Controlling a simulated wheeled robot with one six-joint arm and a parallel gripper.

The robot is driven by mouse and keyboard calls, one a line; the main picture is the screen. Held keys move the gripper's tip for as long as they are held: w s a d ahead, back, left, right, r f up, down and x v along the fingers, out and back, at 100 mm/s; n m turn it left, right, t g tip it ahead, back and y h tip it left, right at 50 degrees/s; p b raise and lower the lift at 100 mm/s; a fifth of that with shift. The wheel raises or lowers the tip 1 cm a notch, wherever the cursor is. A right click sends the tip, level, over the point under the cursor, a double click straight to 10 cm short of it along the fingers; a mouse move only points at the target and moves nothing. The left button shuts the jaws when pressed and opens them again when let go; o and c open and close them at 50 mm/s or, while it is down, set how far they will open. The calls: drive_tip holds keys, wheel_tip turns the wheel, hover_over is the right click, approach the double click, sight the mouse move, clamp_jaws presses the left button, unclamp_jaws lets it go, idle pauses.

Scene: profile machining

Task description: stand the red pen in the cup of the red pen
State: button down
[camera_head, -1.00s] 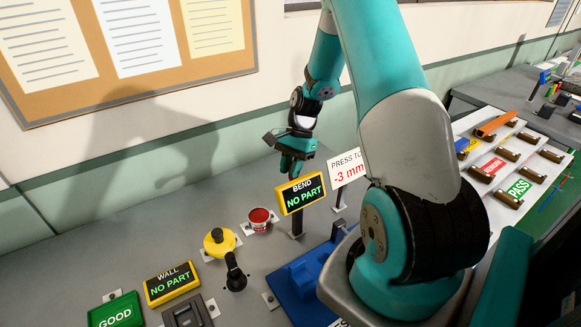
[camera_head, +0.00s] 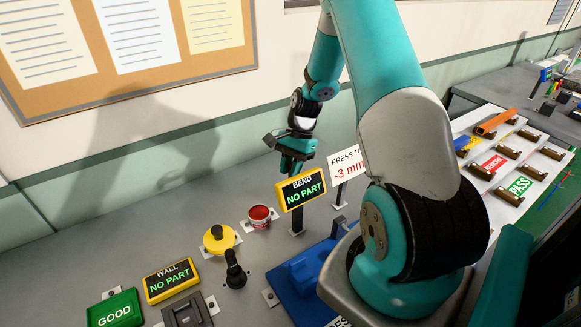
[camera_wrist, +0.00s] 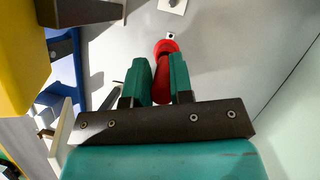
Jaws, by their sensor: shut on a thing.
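My gripper (camera_head: 291,168) is shut on the red pen (camera_wrist: 161,84), which shows between the green fingers in the wrist view. In the head view the pen is hidden. The red cup (camera_head: 260,214) stands on a small white plate on the grey bench, left of and below my gripper in the head view. In the wrist view the cup (camera_wrist: 166,45) lies just past the fingertips, in line with the pen. I cannot tell whether the pen's far end is inside the rim or still above it.
The yellow BEND sign (camera_head: 302,189) stands close to my gripper, with a white "-3 mm" sign (camera_head: 347,163) to its right. A blue fixture (camera_head: 300,275) is in front.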

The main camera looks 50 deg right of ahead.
drive_tip(key=shift+f+b, duration=0.95)
drive_tip(key=shift+f, duration=0.7)
drive_tip(key=shift+r+p, duration=0.1)
drive_tip(key=shift+p, duration=0.25)
idle(1.0)
idle(0.5)
drive_tip(key=c, duration=0.9)
unclamp_jaws()
drive_tip(key=b+v, duration=0.3)
drive_tip(key=v, duration=1.4)
drive_tip(key=shift+r, duration=0.2)
